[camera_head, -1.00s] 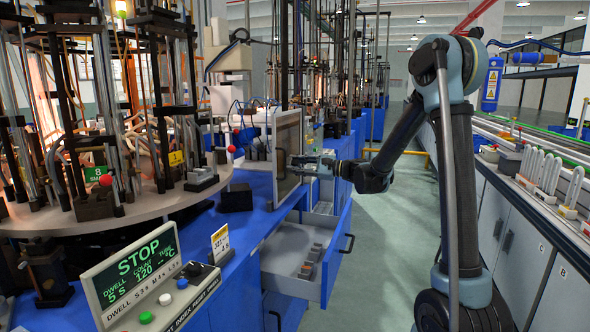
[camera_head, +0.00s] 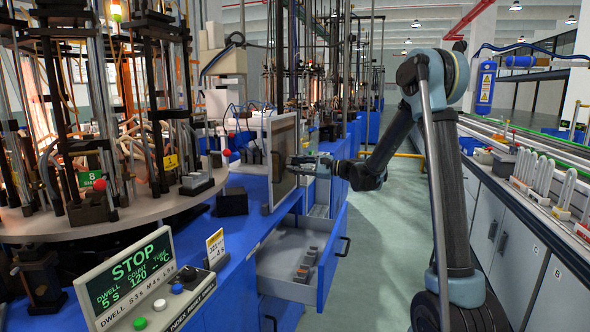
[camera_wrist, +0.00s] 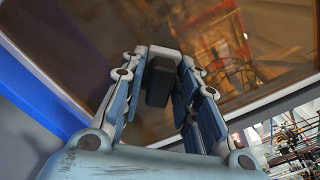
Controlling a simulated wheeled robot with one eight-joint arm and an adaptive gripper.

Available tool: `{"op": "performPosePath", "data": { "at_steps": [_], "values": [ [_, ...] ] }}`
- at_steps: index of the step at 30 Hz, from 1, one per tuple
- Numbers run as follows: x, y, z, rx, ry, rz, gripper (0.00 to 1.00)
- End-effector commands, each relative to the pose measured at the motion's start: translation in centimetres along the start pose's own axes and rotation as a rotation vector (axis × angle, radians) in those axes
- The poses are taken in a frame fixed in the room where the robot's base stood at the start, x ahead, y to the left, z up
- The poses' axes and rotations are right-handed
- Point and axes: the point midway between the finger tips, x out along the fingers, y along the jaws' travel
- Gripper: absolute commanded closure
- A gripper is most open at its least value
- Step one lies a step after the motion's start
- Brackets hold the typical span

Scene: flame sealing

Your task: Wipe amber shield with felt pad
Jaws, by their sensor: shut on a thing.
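The amber shield (camera_head: 285,138) is an upright brownish see-through panel in a pale frame at the right edge of the blue bench. It fills much of the wrist view (camera_wrist: 85,60), with blurred orange shapes showing in or through it. My gripper (camera_head: 294,162) is at the shield's right-hand face. In the wrist view my gripper (camera_wrist: 160,72) is shut on the felt pad (camera_wrist: 158,88), a small dark block between the fingertips. The pad is at the shield's surface; whether it touches cannot be told. Its far face is hidden.
An open drawer (camera_head: 284,262) with small grey blocks juts into the aisle below the shield. A round turntable (camera_head: 130,215) with rods and glass tubes stands at left, behind a STOP display (camera_head: 130,277). A long counter (camera_head: 510,195) lines the right. The aisle floor between is clear.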

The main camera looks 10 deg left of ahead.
Motion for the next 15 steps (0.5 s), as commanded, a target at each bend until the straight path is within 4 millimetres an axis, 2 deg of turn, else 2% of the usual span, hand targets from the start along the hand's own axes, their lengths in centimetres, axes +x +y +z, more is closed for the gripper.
{"op": "performPosePath", "data": {
  "at_steps": [10, 15],
  "values": [
    [-0.1, -1.0, 1.0, 0.0, 0.0, 0.0, 0.9],
    [-0.1, -0.8, 1.4, 0.0, 0.0, 0.0, 0.9]
  ]
}}
